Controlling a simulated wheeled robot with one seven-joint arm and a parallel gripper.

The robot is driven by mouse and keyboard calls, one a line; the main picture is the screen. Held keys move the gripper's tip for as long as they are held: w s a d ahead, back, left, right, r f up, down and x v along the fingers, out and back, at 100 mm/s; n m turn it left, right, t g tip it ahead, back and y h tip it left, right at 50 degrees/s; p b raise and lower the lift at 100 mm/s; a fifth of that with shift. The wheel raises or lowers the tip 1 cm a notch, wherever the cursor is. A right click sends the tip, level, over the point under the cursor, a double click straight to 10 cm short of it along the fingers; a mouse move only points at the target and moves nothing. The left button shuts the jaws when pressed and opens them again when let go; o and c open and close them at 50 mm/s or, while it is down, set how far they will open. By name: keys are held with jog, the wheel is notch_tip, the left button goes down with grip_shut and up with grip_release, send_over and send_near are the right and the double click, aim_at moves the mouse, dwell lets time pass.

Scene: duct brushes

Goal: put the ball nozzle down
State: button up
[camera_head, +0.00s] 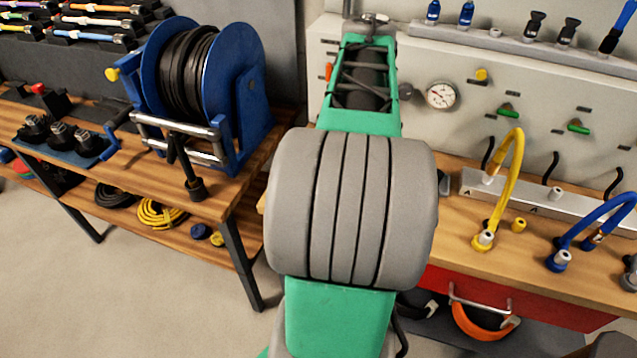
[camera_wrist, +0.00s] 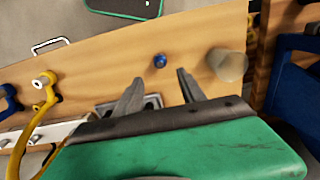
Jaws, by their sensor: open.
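A small blue round-topped piece (camera_wrist: 160,61), which looks like the ball nozzle, rests on the wooden bench top (camera_wrist: 95,75) in the wrist view. My gripper (camera_wrist: 159,76) is open, its two dark fingers apart. The blue piece shows in the gap just beyond the fingertips, and neither finger appears to touch it. How high the fingers are above the bench is hard to tell. In the head view my green and grey arm hides the gripper and this part of the bench.
A translucent beige cup-like piece (camera_wrist: 228,65) stands right of the fingers. A grey square plate (camera_wrist: 152,101) lies partly behind the left finger. A yellow hose (camera_head: 511,180) and blue hose (camera_head: 600,220) stand on the right bench. A blue hose reel (camera_head: 240,85) stands left.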

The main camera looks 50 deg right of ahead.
jog(key=w+a+f+n, duration=0.2)
jog(key=w+a+n, duration=0.3)
jog(key=a, duration=0.5)
jog(key=a+f+n+t, duration=0.1)
jog(key=a+f+n, duration=0.2)
jog(key=a, duration=0.8)
jog(key=w+a+f+n+t, duration=0.1)
jog(key=a+n, duration=0.4)
jog(key=a, duration=0.6)
notch_tip(320, 180, down, 2)
jog(key=shift+w+a+f+n+t, duration=0.2)
jog(key=shift+w+n+t, duration=0.1)
jog(key=shift+t, duration=0.2)
